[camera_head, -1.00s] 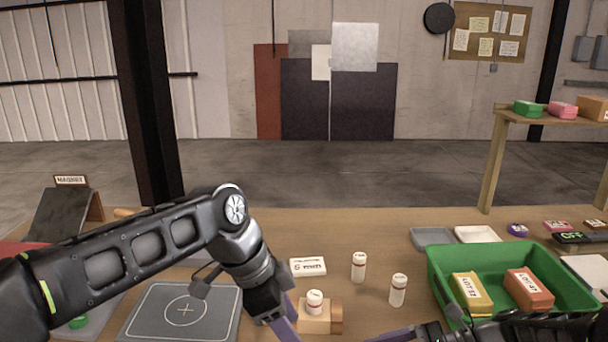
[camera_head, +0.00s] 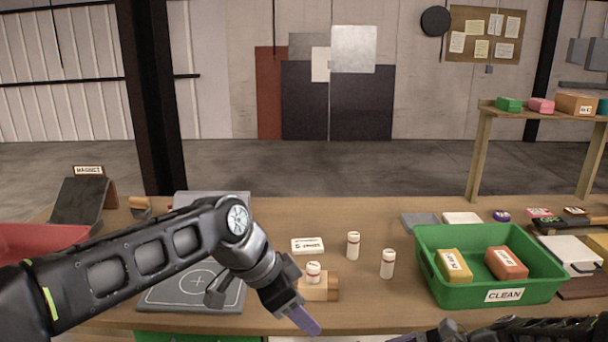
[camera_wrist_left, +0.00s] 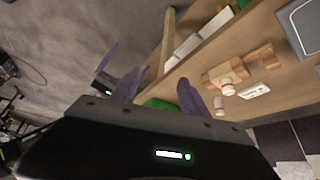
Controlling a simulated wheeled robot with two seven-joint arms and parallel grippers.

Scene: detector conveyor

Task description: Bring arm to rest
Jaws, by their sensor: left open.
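My left arm reaches in from the left in the head view, over the front of the wooden table (camera_head: 385,227). Its gripper (camera_head: 306,318) points down to the right at the table's front edge, just in front of a small wooden block (camera_head: 318,292) with a white bottle (camera_head: 313,271) on it. In the left wrist view the two purple fingers of the left gripper (camera_wrist_left: 157,88) stand apart with nothing between them. My right arm lies low at the bottom right; only a purple tip of its gripper (camera_head: 404,338) shows, and its jaws are mostly cut off.
Two white bottles (camera_head: 353,245) (camera_head: 387,264) stand right of the block, near a white label card (camera_head: 308,245). A green crate (camera_head: 490,295) marked CLEAN holds a yellow and an orange box. A grey pad (camera_head: 165,297) lies under my left arm. A red bin (camera_head: 28,240) is at left.

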